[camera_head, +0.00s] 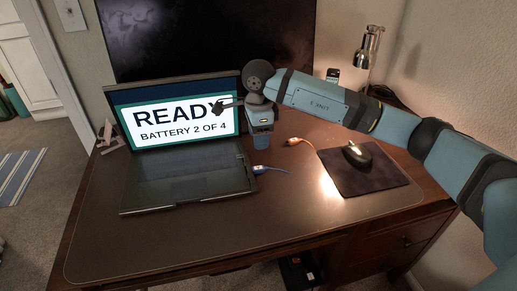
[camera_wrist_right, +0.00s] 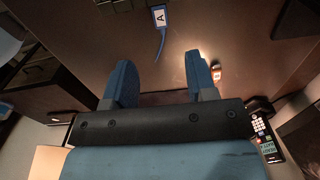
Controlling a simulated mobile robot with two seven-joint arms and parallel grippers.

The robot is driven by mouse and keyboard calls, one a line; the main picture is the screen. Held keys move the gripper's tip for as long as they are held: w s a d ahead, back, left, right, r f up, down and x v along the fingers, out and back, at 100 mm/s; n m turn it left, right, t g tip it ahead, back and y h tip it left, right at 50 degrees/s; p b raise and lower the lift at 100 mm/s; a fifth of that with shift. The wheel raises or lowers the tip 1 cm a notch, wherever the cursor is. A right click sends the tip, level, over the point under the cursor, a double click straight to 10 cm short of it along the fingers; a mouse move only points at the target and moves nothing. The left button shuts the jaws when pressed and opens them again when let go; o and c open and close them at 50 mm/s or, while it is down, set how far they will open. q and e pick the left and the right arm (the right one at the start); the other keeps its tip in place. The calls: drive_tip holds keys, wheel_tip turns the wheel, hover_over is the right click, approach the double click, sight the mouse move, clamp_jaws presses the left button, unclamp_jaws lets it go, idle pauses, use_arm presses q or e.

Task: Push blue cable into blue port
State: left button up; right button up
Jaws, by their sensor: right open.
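The blue cable (camera_head: 272,170) lies on the desk right of the open laptop (camera_head: 188,172), its plug close to the laptop's right edge. In the right wrist view the blue cable (camera_wrist_right: 161,44) has a white plug label marked "A", beyond the fingertips. My right gripper (camera_head: 262,146) hangs above the desk behind the plug in the head view. In its wrist view the right gripper (camera_wrist_right: 160,62) has its two blue fingers wide apart with nothing between them. I cannot make out the blue port. My left gripper is out of view.
An orange cable (camera_head: 298,141) lies right of my right gripper; its plug (camera_wrist_right: 216,73) shows beside the right finger. A mouse (camera_head: 357,155) rests on a dark pad (camera_head: 362,180). A lamp (camera_head: 368,45) stands at the back. The desk front is clear.

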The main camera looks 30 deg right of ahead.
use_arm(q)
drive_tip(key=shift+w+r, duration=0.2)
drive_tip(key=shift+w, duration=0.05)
use_arm(e)
drive_tip(key=shift+r, duration=1.45)
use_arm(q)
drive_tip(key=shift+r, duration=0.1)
